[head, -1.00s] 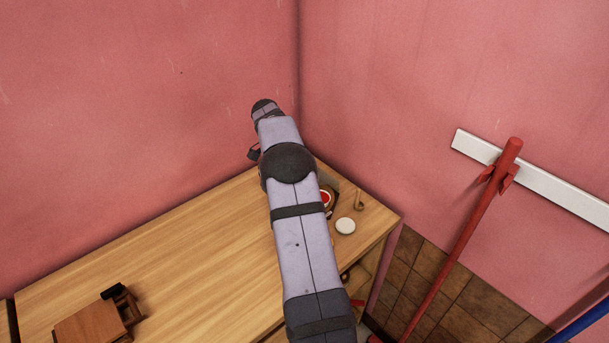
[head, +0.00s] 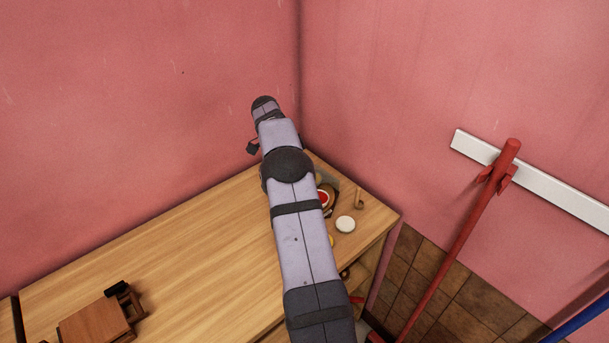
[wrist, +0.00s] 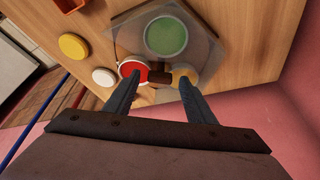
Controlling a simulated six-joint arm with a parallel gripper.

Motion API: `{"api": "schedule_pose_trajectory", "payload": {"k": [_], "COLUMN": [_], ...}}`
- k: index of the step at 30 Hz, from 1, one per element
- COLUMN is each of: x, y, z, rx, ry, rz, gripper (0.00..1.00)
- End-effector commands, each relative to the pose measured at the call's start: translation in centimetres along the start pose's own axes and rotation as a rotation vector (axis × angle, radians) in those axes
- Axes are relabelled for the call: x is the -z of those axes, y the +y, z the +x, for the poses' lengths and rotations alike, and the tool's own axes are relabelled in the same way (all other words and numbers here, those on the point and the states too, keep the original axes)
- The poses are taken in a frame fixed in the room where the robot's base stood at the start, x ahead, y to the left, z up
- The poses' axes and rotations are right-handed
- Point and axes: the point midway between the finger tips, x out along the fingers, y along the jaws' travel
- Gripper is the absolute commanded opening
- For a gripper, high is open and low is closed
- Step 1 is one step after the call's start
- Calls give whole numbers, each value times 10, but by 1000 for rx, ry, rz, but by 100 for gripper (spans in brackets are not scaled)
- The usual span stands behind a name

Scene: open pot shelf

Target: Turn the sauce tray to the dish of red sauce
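The sauce tray (wrist: 205,55) is a grey angular plate on the wooden worktop, seen in the wrist view. It bears a green dish (wrist: 166,36), a dish of red sauce (wrist: 132,70) and a tan dish (wrist: 184,75). A dark brown block, perhaps a handle (wrist: 160,77), lies between the red and tan dishes. My gripper (wrist: 159,82) is open, one finger by the red dish and the other by the tan dish. I cannot tell whether the fingers touch anything. In the head view my arm hides most of the tray; the red sauce (head: 323,198) shows beside it.
A white disc (wrist: 104,77) and a yellow disc (wrist: 73,46) lie beside the tray, with an orange-red container (wrist: 68,4) farther off. A wooden peg (head: 359,200) stands near the worktop's corner. Pink walls (head: 400,90) meet behind. The worktop's middle (head: 180,250) is clear.

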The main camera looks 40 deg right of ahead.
Motion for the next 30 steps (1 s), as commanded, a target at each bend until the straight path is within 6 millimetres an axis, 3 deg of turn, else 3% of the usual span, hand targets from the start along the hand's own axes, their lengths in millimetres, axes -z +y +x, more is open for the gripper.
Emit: {"api": "schedule_pose_trajectory", "payload": {"k": [11,24,30], "x": [0,0,0], "y": [0,-1,0], "z": [-6,-61,-72], "rx": [0,2,0], "ry": [2,1,1], "rz": [-1,0,0], "gripper": [50,50,50]}}
